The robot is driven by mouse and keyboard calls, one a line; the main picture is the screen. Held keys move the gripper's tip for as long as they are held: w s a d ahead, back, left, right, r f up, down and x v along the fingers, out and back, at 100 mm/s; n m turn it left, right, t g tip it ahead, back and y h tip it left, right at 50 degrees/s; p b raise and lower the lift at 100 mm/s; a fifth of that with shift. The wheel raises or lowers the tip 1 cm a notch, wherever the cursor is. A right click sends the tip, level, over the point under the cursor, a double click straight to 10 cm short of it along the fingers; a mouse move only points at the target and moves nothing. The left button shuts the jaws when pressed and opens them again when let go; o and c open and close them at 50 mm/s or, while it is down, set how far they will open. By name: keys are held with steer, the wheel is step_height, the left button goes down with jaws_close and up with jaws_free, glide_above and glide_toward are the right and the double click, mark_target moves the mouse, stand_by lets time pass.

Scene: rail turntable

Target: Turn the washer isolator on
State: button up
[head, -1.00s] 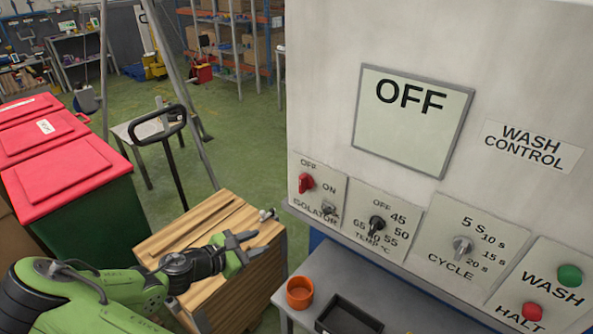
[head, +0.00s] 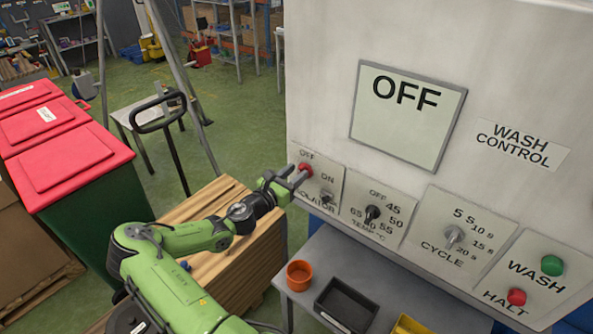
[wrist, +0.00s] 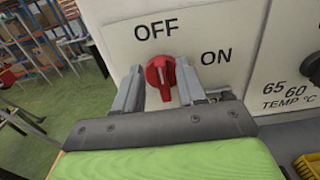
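The washer isolator is a red rotary knob (wrist: 160,76) on a white plate at the left end of the wash control panel. In the wrist view its raised grip stands about upright, toward the OFF label, with ON to its right. In the head view the knob (head: 305,169) is partly behind my fingers. My gripper (wrist: 158,88) is open, with one finger on each side of the knob. I cannot tell whether either finger touches it. The display (head: 408,112) above reads OFF.
A temperature knob (head: 373,214), a cycle knob (head: 454,236), a green WASH button (head: 552,265) and a red HALT button (head: 516,297) sit to the right. Below are an orange cup (head: 300,274) and a black tray (head: 345,305). Wooden boards (head: 250,265) lie under my arm.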

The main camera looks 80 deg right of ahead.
steer(key=shift+s+d, duration=0.25)
steer(key=shift+d, duration=0.3)
jaws_close()
